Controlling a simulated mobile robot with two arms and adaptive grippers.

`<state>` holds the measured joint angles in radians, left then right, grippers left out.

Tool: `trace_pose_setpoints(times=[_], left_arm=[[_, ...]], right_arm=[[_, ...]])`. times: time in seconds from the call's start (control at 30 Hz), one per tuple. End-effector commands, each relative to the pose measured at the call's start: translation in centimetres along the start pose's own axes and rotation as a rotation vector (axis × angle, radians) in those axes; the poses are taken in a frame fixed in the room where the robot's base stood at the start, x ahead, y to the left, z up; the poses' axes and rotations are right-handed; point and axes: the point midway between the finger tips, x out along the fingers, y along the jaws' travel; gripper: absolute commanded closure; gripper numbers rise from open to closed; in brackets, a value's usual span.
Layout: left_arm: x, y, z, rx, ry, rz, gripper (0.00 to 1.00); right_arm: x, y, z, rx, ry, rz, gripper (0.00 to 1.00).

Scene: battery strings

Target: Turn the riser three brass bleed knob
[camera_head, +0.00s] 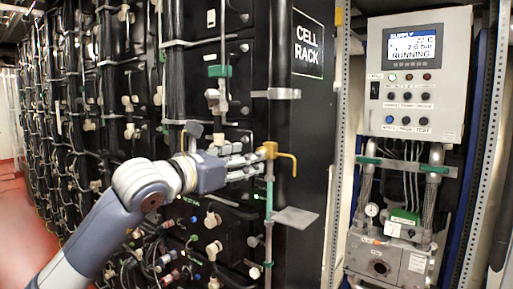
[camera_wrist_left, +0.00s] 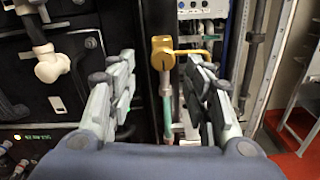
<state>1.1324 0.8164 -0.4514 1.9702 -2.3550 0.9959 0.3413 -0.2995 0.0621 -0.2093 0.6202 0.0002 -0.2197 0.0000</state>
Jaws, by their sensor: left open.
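The brass bleed knob (camera_head: 270,150) sits on top of a thin vertical riser pipe (camera_head: 268,200) at the edge of the cell rack, with a curved brass spout to its right. My left gripper (camera_head: 252,160) reaches in from the left, its fingertips close to the knob's left side. In the left wrist view the brass knob (camera_wrist_left: 163,52) shows beyond and between the two spread fingers of my left gripper (camera_wrist_left: 160,75). The fingers are open and hold nothing. I cannot tell whether a fingertip touches the brass. My right gripper is not in view.
The black cell rack (camera_head: 305,120) stands behind, with hoses and white fittings. A small grey plate (camera_head: 295,217) juts out below the spout. A control panel (camera_head: 414,80) reading RUNNING and a pump unit (camera_head: 385,262) stand at right. Red floor (camera_head: 25,235) is clear at left.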

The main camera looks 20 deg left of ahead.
Motion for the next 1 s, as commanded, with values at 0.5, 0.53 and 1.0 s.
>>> trace_pose_setpoints(times=[0.5, 0.53, 1.0], left_arm=[[4.7, 0.0, 0.0, -0.001, 0.000, -0.001, 0.54], [4.7, 0.0, 0.0, -0.001, 0.000, -0.001, 0.54], [4.6, 0.0, -0.1, 0.000, 0.000, -0.001, 0.99]], right_arm=[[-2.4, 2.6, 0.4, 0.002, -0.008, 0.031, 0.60], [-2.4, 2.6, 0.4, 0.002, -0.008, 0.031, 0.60], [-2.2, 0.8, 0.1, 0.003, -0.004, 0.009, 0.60]])
